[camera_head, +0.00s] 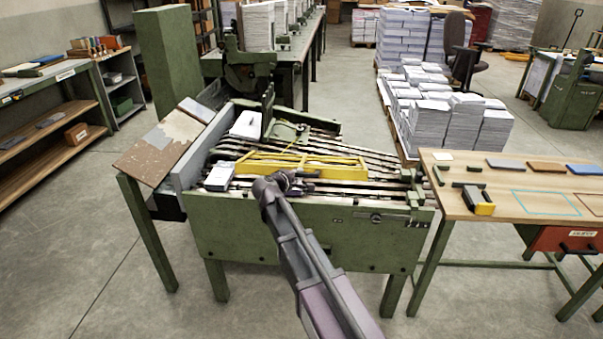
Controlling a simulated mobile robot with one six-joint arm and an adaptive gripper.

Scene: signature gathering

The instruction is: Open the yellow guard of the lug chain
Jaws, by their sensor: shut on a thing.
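The yellow guard (303,164) is a flat barred frame lying low across the slatted bed of the green machine (230,233). It looks closed or nearly so; its exact tilt is hard to tell. My arm reaches up from the bottom of the picture to the machine's front edge. My gripper (293,182) is at the near edge of the guard, shut on a part of it, most likely its front bar. The fingertips are small and partly hidden by the wrist. The lug chain under the guard cannot be made out clearly.
A wooden table (520,185) with small blocks and a red drawer stands close at right. Paper stacks (445,115) sit on pallets behind. A shelf bench (50,125) is at left. A worn board (163,145) slopes at the machine's left end. The front floor is clear.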

